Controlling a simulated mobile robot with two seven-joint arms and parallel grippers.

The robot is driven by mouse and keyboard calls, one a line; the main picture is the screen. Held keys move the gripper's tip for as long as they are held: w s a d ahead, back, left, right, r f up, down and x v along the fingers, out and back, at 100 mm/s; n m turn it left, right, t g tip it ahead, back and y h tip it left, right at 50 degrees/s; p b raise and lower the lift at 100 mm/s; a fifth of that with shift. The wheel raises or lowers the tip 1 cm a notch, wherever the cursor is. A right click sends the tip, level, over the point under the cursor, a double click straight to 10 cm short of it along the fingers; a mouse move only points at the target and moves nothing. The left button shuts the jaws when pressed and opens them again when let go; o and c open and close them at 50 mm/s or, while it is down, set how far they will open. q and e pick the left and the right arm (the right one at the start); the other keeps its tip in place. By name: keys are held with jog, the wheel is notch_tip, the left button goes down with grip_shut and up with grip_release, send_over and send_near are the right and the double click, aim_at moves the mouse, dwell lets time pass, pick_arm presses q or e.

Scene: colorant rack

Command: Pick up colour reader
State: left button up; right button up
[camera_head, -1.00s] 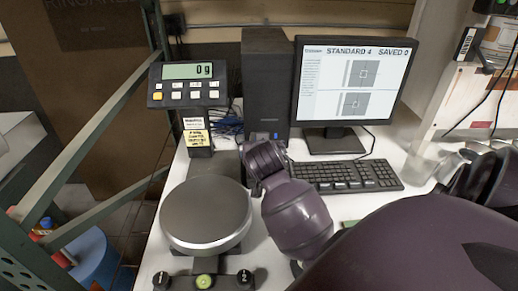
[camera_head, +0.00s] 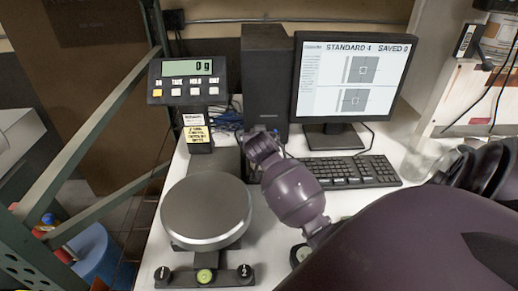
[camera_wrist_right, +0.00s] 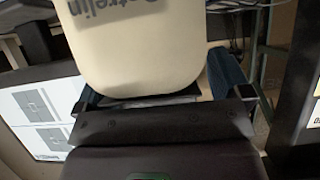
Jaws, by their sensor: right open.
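A cream, round-cornered device (camera_wrist_right: 135,45), apparently the colour reader, fills the upper middle of the right wrist view. Dark lettering on it reads upside down, partly cut off. My right gripper (camera_wrist_right: 157,88) is open, with one blue-padded finger on each side of the device's near end. Whether either finger touches it I cannot tell. In the head view my purple right arm comes in from the lower right and reaches toward the computer tower; its gripper and the device cannot be made out there. My left gripper is not in view.
A round scale plate (camera_head: 207,213) stands left of my arm, with its display (camera_head: 187,81) behind it. A black computer tower (camera_head: 265,80), a monitor (camera_head: 350,80) and a keyboard (camera_head: 350,172) stand at the back. A clear glass vessel (camera_head: 424,160) is right of the keyboard.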

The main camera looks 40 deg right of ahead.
jog(key=shift+w+d+f, duration=0.1)
jog(key=c, duration=1.4)
